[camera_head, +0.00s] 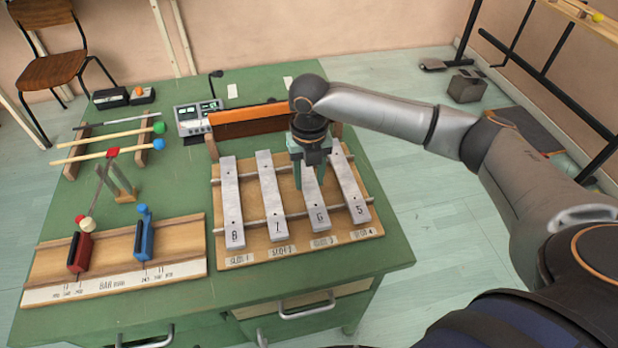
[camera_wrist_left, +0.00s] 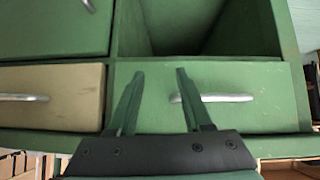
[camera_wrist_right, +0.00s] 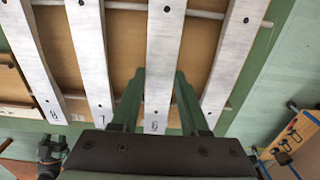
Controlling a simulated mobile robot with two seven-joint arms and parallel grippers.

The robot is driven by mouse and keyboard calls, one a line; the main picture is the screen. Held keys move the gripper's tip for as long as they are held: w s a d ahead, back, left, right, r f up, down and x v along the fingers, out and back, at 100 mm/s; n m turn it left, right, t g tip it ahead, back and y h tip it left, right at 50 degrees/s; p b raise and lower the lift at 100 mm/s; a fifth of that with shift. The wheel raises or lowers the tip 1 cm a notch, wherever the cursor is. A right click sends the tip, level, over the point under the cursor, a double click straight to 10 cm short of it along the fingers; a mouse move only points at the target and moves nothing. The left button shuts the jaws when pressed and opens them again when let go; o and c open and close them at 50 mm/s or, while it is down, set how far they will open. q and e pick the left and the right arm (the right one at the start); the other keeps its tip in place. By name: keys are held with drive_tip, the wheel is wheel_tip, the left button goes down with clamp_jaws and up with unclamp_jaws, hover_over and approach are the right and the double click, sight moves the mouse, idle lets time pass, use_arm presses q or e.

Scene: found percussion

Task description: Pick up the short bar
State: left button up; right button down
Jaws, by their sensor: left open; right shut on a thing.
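Several pale metal bars lie side by side across a wooden frame in the head view. They are the bar marked 8 (camera_head: 232,205), the bar marked 7 (camera_head: 270,195), the bar marked 6 (camera_head: 318,212) and the bar marked 5 (camera_head: 350,190). My right gripper (camera_head: 310,182) reaches down from above and is shut on the bar marked 6, which also shows between its fingers in the right wrist view (camera_wrist_right: 163,60). The bar still appears to lie in line with the others. I cannot tell which bar is shortest. My left gripper (camera_wrist_left: 160,72) is open and empty, facing green drawers.
A wooden rack (camera_head: 190,262) with red and blue blocks stands at the front left of the green table (camera_head: 60,220). Mallets (camera_head: 108,150) lie behind it. An orange bar (camera_head: 250,117) and a meter box (camera_head: 195,117) stand at the back.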

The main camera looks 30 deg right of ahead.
drive_tip(key=shift+r, duration=0.55)
drive_tip(key=a+r+p, duration=0.1)
drive_tip(key=a+r, duration=1)
drive_tip(key=a, duration=0.3)
drive_tip(key=shift+r, duration=0.3)
